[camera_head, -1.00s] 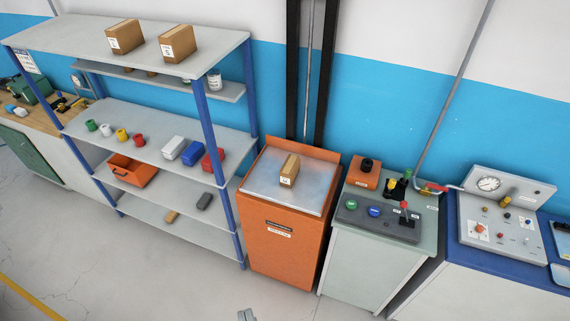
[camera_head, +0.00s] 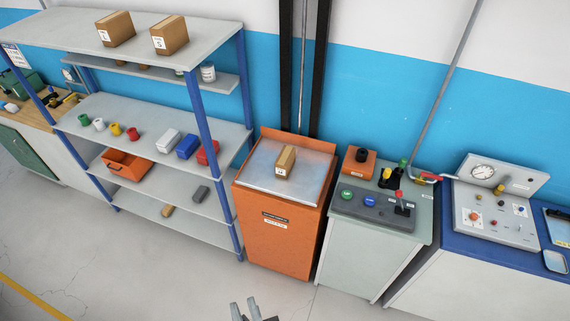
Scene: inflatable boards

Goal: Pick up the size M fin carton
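Three brown cartons with white labels are in view, and their size letters are too small to read surely. One carton (camera_head: 285,161) stands on the metal top of the orange cabinet (camera_head: 275,232). The other two, a left carton (camera_head: 116,29) and a right carton (camera_head: 170,36), stand on the top board of the shelf rack. My gripper (camera_head: 245,305) shows at the bottom edge, its two fingers apart with nothing seen between them. It is in front of the orange cabinet, well away from every carton. The rest of it is cut off by the frame.
The shelf rack (camera_head: 210,110) with blue posts holds coloured cups, boxes and an orange bin (camera_head: 126,164). Right of the orange cabinet stand a control cabinet (camera_head: 372,245) and a blue-topped gauge bench (camera_head: 450,237). The floor (camera_head: 150,270) in front is clear.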

